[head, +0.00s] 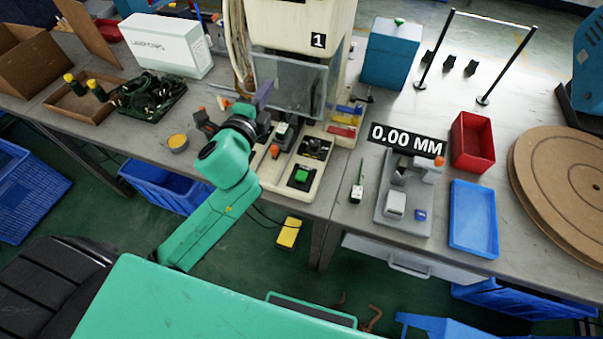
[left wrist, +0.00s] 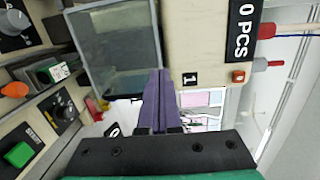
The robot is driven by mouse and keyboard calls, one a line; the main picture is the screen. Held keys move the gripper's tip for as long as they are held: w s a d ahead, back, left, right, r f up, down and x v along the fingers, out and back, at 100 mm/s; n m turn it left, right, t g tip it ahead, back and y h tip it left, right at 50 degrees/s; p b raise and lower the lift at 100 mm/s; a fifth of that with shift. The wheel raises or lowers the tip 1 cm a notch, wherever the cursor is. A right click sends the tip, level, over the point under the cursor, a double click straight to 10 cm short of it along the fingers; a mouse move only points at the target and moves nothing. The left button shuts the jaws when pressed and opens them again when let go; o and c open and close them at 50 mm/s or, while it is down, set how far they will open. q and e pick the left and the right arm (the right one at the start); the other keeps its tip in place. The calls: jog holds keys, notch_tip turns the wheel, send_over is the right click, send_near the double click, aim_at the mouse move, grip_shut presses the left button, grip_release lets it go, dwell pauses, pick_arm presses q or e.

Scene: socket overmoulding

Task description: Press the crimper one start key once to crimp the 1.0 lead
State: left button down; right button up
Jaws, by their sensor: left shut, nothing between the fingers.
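Crimper one (head: 300,25) is the cream machine with a "1" label and a clear guard, at the back middle of the bench. Its green start key (head: 302,176) sits on a black plate at the front of its base; the key also shows at the lower left of the left wrist view (left wrist: 18,154). My left gripper (head: 264,92) is shut and empty, its purple fingers (left wrist: 160,75) up in front of the guard. It is behind and left of the key, apart from it. I cannot make out the 1.0 lead. My right gripper is not in view.
A dial (head: 316,146) and an orange knob (head: 275,151) sit near the key. A tin (head: 178,142) and a tray of dark cables (head: 150,95) are left. A gauge with a "0.00 MM" display (head: 407,139), a red bin (head: 472,142) and a blue tray (head: 473,218) are right.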

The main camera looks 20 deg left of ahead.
pick_arm(q)
jog(key=d+r+m+h, duration=0.5)
jog(key=d+m+h, duration=0.55)
jog(key=m, duration=0.75)
jog(key=m+g+y, duration=0.3)
jog(key=m+g, duration=0.9)
jog(key=m, duration=0.8)
send_over(297, 175)
notch_tip(297, 175, down, 16)
jog(key=shift+f, duration=0.25)
notch_tip(297, 175, down, 8)
jog(key=b, duration=0.5)
jog(key=shift+f, duration=0.4)
